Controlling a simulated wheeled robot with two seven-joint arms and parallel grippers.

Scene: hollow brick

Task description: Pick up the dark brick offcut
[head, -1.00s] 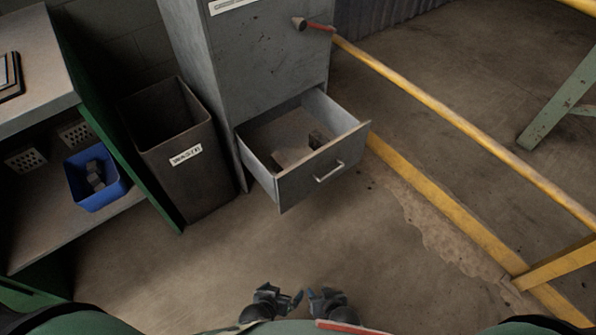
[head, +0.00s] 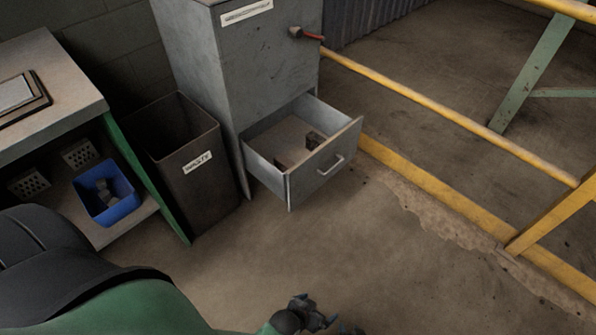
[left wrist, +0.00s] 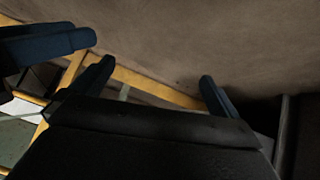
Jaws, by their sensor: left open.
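An open grey drawer (head: 321,163) at the foot of a grey cabinet holds two small blocks. One dark block (head: 314,140) lies toward the right of the drawer floor. Another brownish block (head: 284,164) is partly hidden by the drawer front. I cannot tell for certain which is the dark brick offcut. My left gripper (head: 318,316) is low in the head view, in front of and well apart from the drawer. In the left wrist view (left wrist: 157,72) its fingers are apart with nothing between them. My right gripper (head: 350,331) barely shows at the bottom edge; its jaws are unclear.
A dark waste bin (head: 202,185) stands left of the cabinet (head: 268,65). A blue bin (head: 122,209) with grey blocks sits on the shelf under a bench (head: 62,62). A yellow rail (head: 440,105) runs along the right. The floor before the drawer is clear.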

